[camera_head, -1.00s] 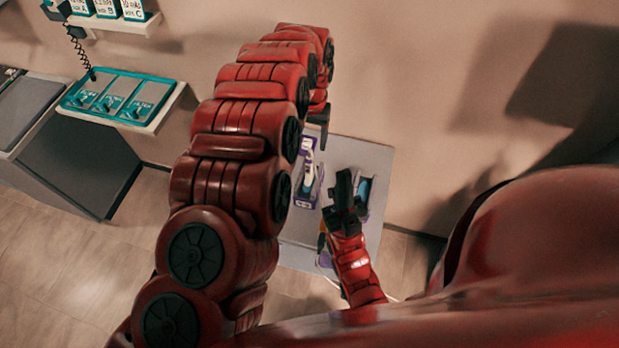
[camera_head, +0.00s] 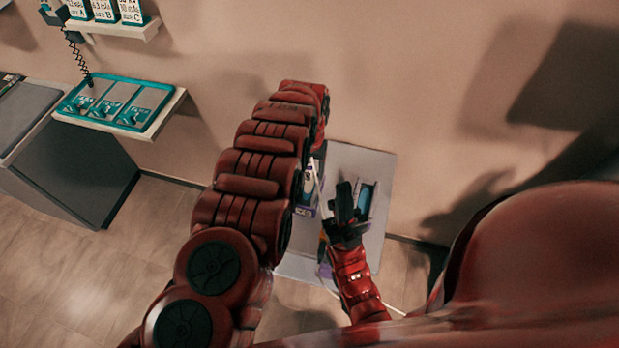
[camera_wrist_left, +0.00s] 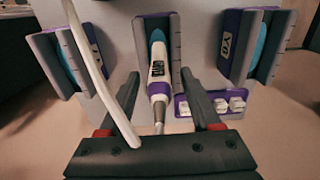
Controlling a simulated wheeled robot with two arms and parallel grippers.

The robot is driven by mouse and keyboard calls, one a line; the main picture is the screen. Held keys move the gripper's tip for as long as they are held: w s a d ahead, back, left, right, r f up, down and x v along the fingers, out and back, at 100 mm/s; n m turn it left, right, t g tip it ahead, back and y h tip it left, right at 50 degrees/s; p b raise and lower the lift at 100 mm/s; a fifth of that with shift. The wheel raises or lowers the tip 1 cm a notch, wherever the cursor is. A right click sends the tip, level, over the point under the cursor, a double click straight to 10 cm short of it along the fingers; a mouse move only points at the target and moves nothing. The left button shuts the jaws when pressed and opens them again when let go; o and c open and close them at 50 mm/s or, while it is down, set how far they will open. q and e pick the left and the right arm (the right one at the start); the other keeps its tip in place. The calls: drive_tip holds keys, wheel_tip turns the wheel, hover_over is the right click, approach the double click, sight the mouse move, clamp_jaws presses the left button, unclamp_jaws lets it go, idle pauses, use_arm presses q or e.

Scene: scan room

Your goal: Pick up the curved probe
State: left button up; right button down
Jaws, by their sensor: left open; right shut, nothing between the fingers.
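In the left wrist view a white probe (camera_wrist_left: 157,72) with a dark label and a purple edge sits upright in the middle holder (camera_wrist_left: 176,45). My left gripper (camera_wrist_left: 160,76) is open, with one finger on each side of this probe. I cannot tell whether they touch it. Two more holders flank it, the left (camera_wrist_left: 72,58) and the right (camera_wrist_left: 246,48), each with a teal part inside. I cannot tell from the shapes which one is the curved probe. In the head view the probe (camera_head: 310,180) is partly hidden by my left arm. My right gripper (camera_head: 343,200) is shut and empty.
A white cable (camera_wrist_left: 98,75) crosses close to my left finger. The holders stand on a grey panel (camera_head: 360,155) near the wall. A wall shelf with a teal tray (camera_head: 117,103) is at the left. Open floor lies at lower left.

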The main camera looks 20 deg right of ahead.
use_arm(q)
drive_tip(key=shift+f, duration=0.6)
clamp_jaws()
